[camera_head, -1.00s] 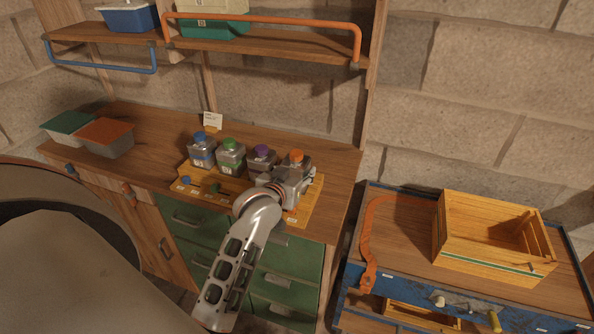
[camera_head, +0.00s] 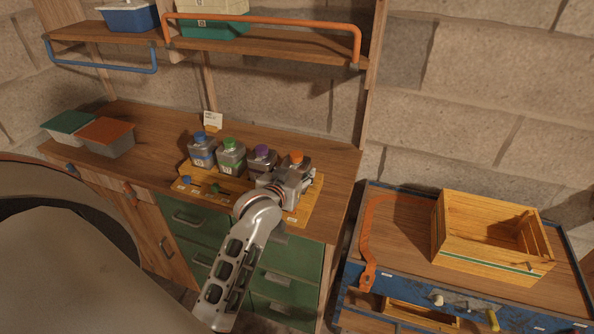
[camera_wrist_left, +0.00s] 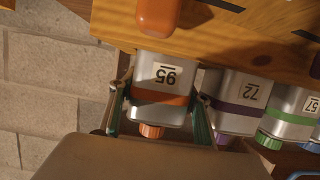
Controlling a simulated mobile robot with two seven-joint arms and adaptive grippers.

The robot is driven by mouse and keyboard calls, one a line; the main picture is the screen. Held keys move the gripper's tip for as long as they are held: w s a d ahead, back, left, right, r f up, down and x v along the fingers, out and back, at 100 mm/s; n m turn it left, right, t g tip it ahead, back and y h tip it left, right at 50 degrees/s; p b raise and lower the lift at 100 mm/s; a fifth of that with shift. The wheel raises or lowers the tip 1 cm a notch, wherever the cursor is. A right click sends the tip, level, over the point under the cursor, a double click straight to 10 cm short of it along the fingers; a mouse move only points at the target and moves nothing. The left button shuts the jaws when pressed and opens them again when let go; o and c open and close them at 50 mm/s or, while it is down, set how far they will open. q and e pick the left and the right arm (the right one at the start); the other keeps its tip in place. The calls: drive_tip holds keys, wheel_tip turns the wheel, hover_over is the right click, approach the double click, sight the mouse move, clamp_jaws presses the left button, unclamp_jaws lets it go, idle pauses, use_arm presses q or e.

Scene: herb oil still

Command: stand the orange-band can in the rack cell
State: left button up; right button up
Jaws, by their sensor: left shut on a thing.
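The orange-band can (camera_head: 296,158) is a grey metal can with an orange cap, at the right end of a row of cans on the workbench. In the left wrist view the can (camera_wrist_left: 160,75) shows a number label and an orange band. My left gripper (camera_head: 295,178) is shut on it, with a finger on each side in the left wrist view (camera_wrist_left: 160,98). The can is at the yellow wooden rack (camera_head: 313,203); whether its base touches the rack is hidden. My right gripper is not in view.
Cans with purple (camera_head: 262,151), green (camera_head: 229,143) and blue (camera_head: 200,136) caps stand left of the held can, the purple one close by. An orange peg (camera_wrist_left: 158,15) sticks up from the rack. A wooden crate (camera_head: 490,262) sits on the blue cart at right.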

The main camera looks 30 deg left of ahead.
use_arm(q)
drive_tip(key=shift+r, duration=0.1)
drive_tip(key=o, duration=1.7)
drive_tip(key=shift+c, duration=0.2)
drive_tip(key=v, duration=1.2)
drive_tip(key=s+a+f+m+g+y, duration=0.1)
drive_tip(key=s+a+f+m+g, duration=0.1)
drive_tip(key=s+f+m+g, duration=0.95)
drive_tip(key=s+d+f+n+t+h, duration=0.1)
drive_tip(key=d+f+n+t+h, duration=0.1)
drive_tip(key=d+f, duration=0.5)
drive_tip(key=s+d+f+n+t+h, duration=0.2)
drive_tip(key=d+f+t+h, duration=0.2)
drive_tip(key=f, duration=0.6)
drive_tip(key=d+t, duration=0.2)
drive_tip(key=d, duration=0.1)
drive_tip(key=shift+s+d+f+n, duration=0.25)
drive_tip(key=shift+s+n, duration=0.1)
